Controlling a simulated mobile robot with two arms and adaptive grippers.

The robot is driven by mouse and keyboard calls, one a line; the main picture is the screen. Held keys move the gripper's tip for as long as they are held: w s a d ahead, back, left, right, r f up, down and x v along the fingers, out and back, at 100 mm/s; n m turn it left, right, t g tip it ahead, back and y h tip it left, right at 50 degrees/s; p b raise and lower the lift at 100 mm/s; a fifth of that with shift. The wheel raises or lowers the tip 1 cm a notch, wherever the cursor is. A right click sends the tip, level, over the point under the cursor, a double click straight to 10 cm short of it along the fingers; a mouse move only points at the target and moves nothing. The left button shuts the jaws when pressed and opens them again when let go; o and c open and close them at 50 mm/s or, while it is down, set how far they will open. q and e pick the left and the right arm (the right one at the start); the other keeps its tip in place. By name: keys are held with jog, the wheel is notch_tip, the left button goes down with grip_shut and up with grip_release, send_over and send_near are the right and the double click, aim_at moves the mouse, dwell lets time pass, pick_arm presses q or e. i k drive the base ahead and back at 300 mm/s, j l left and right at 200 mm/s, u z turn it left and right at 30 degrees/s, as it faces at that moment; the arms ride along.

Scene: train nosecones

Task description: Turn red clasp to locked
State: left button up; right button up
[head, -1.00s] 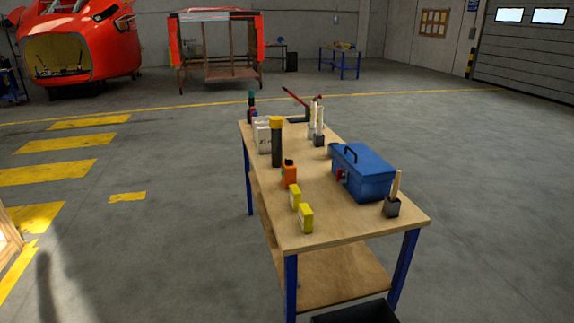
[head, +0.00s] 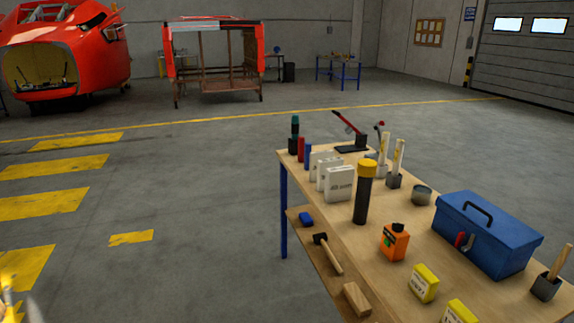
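A blue toolbox (head: 490,230) with a dark handle on its lid stands on the right part of the wooden workbench (head: 335,225). Its lid looks shut. A small red clasp (head: 460,239) shows on its front face, beside a grey piece (head: 469,243). The clasp is too small to tell whether it is locked.
Near the toolbox stand an orange container (head: 394,243), yellow boxes (head: 424,283), a round tin (head: 421,196) and a dark yellow-capped cylinder (head: 364,195). A mallet (head: 329,254) lies on the lower shelf. The floor (head: 190,215) left of the bench is open.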

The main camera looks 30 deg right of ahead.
aim_at(460, 238)
jog(key=i+z, duration=0.45)
jog(key=i+j+z, duration=0.1)
jog(key=z, duration=0.35)
jog(key=i+j+z, duration=0.3)
jog(key=z, duration=0.15)
jog(key=i+j+z, duration=0.35)
jog(key=z, duration=0.15)
